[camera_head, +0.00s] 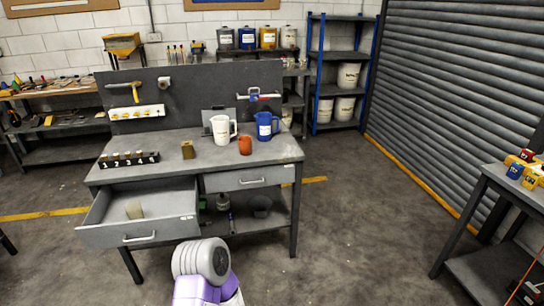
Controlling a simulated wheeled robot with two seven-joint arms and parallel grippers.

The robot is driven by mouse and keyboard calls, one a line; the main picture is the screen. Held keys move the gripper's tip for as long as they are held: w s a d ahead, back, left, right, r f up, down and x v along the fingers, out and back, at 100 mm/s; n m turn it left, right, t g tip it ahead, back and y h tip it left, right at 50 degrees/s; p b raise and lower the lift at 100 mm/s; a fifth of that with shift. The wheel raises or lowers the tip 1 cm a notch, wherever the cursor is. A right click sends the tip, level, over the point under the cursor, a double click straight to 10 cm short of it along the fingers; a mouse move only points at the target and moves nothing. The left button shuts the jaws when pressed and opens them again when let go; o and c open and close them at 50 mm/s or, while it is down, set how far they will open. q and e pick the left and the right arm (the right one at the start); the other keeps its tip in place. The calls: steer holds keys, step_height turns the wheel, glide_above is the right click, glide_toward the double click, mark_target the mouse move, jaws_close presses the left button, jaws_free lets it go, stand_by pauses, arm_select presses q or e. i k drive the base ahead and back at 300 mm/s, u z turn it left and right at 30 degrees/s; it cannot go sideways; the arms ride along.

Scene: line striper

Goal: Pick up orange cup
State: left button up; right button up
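The orange cup (245,145) stands upright on the grey workbench top (265,155), right of the middle. A white pitcher (222,129) stands just left of it and a blue pitcher (265,126) just right of it, both close to the cup. The top of the cup shows free from above. Neither of my grippers shows; only a grey, white and purple part of my own body is in view at the bottom, in front of the bench.
The bench's left drawer (138,216) is pulled out toward me with a small pale block in it; the right drawer (250,179) is shut. A numbered black rack (129,160) and a small brass block (188,149) stand on the bench. Open floor (350,225) lies to its right.

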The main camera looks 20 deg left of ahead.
mark_target(245, 146)
steer(key=u, duration=0.65)
steer(key=i, duration=0.55)
steer(key=u, duration=0.8)
steer(key=i, duration=0.85)
steer(key=z, duration=0.35)
